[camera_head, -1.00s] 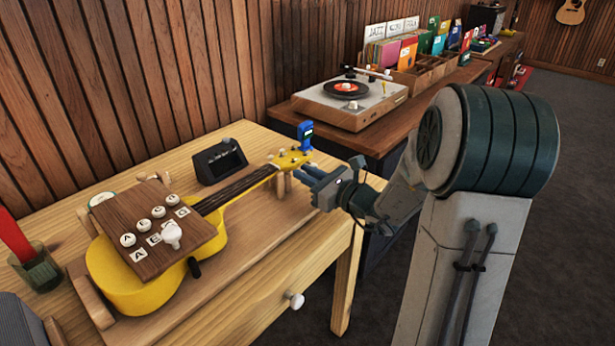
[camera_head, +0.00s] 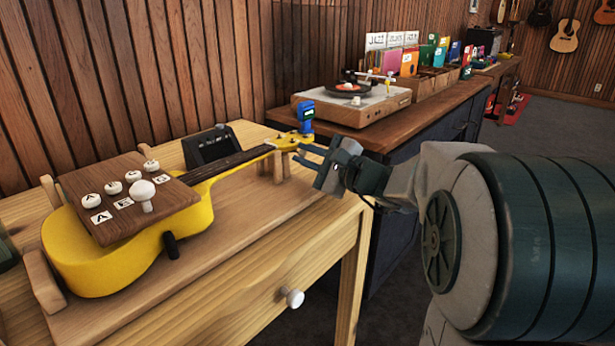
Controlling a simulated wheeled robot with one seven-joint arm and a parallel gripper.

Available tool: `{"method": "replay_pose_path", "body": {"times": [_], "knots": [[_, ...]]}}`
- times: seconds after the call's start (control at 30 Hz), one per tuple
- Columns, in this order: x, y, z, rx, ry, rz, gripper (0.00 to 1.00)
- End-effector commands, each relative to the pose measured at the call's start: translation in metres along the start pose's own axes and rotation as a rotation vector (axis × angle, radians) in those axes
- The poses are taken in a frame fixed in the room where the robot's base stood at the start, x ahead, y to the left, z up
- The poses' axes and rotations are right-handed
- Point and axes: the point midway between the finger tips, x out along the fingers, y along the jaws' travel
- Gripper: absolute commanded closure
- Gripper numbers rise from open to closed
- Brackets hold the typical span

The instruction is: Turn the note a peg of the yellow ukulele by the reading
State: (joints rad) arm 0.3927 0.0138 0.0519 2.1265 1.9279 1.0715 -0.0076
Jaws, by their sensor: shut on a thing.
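The yellow ukulele (camera_head: 205,215) lies on a wooden cradle on the table, its neck pointing to the right and back. Its yellow headstock (camera_head: 284,141) carries a blue clip-on tuner (camera_head: 306,112); I cannot read its display from here. My gripper (camera_head: 305,156) is at the near right side of the headstock, with its fingers shut at a peg there. The peg itself is hidden by the fingers, and its letter cannot be seen. A brown board (camera_head: 82,199) with white lettered knobs lies over the ukulele body. A dark display box (camera_head: 208,147) stands behind the neck.
The wooden table (camera_head: 235,291) has a drawer with a white knob (camera_head: 292,298) at its front. A record player (camera_head: 352,103) and crates of records (camera_head: 437,78) stand on the dark counter at the back. Open floor lies to the right.

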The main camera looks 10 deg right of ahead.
Motion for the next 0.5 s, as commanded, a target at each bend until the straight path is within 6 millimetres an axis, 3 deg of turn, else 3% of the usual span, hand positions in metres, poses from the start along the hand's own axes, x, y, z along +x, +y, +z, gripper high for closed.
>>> {"method": "replay_pose_path", "body": {"times": [0.03, 0.5], "knots": [[0.0001, 0.0067, -0.0045, -0.042, -0.001, 0.0, 1.0], [-0.0001, 0.003, -0.0018, -0.277, 0.0, 0.0, 1.0]]}}
